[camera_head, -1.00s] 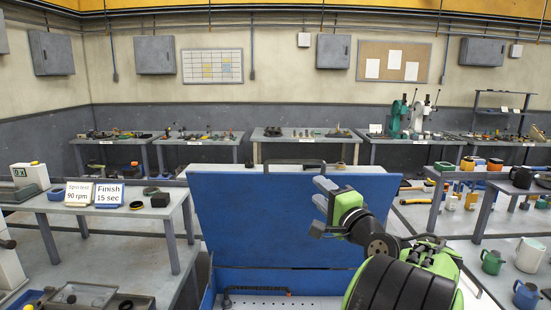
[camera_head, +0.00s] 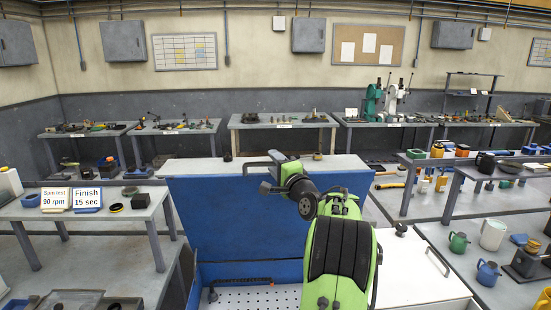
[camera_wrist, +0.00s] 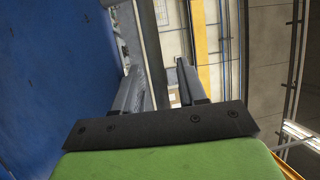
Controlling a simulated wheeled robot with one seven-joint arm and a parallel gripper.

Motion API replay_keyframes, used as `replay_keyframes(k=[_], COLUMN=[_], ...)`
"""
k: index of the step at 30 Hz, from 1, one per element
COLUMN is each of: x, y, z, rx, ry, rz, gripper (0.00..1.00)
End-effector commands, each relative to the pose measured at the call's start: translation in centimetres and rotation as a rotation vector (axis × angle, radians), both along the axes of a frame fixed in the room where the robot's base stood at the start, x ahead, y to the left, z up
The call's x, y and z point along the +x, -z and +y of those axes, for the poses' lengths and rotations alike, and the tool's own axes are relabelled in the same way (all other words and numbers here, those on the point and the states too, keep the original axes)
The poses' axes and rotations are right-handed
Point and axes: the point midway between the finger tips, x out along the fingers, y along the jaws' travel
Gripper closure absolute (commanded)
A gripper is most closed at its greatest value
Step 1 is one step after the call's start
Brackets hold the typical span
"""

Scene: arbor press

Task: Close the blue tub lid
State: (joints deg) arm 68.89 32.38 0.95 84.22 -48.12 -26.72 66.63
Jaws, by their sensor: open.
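The blue tub lid (camera_head: 220,215) stands raised, a large blue panel above the blue tub (camera_head: 205,272). In the wrist view, my gripper (camera_wrist: 160,75) is open, with the blue lid (camera_wrist: 50,70) filling the left side. A grey bar (camera_wrist: 148,40) runs beside the left finger; I cannot tell whether it is between the fingers or beyond them.
The tub's perforated floor (camera_head: 260,297) holds a dark rod. A white-topped cabinet (camera_head: 415,262) stands to the right. A grey table (camera_head: 95,212) with sign cards stands to the left.

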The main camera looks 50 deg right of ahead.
Motion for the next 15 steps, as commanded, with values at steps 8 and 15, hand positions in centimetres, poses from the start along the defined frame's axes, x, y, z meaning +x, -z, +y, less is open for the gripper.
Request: replay_keyframes(k=[8, 15], x=[0.09, 0.07], y=[0.15, 0.17], z=[-0.07, -0.05], rx=[0.000, 0.000], ry=[0.000, 0.000], rz=[0.001, 0.001], gripper=[0.65, 1.00])
